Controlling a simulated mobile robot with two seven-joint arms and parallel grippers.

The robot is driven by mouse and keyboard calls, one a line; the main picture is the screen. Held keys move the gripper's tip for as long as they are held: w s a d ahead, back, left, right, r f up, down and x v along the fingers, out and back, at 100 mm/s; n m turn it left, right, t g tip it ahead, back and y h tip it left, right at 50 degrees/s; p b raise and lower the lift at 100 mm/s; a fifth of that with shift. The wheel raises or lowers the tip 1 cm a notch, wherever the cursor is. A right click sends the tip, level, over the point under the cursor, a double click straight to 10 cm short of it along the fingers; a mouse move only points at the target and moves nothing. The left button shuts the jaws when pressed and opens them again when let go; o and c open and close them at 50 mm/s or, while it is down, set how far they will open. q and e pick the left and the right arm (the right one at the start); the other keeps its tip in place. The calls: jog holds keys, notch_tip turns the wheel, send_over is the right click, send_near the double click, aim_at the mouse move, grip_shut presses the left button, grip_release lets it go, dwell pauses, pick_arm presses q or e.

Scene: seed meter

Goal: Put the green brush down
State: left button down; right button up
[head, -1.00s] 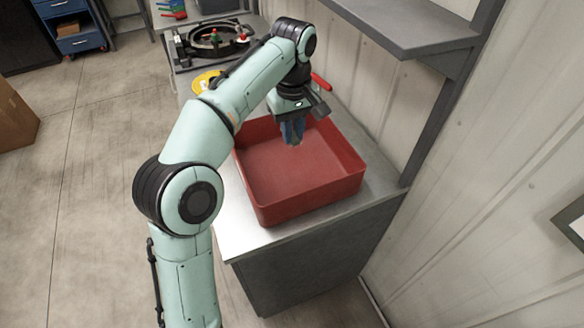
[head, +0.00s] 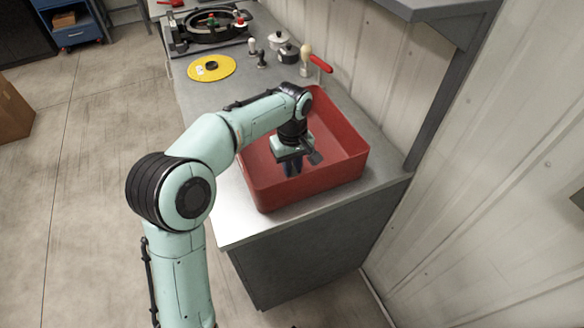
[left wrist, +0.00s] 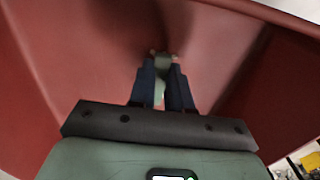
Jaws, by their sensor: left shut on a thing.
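The red bin (head: 345,172) stands on the metal bench. My left gripper (head: 292,170) points down inside the bin in the head view. In the left wrist view its two dark blue fingers (left wrist: 162,80) are shut on the green brush (left wrist: 163,62). Only a small grey-green part of the brush shows, between and just past the fingertips. The rest of the brush is hidden. The bin floor is close beyond it, with a dark shadow there; I cannot tell whether the brush touches the floor. My right gripper is not in view.
Behind the bin lie a red-handled tool (head: 320,63), a yellow disc (head: 211,68) and several small knobs and pots (head: 288,52). A black ring fixture (head: 210,27) is farther back. A grey shelf (head: 440,10) overhangs at the right. Bin walls surround the gripper.

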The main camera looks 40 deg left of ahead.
pick_arm(q)
jog(key=shift+f, duration=0.3)
jog(key=shift+f, duration=0.1)
jog(key=c, duration=1.1)
grip_release()
notch_tip(320, 180, up, 12)
jog(key=p, duration=0.2)
jog(key=shift+p, duration=0.3)
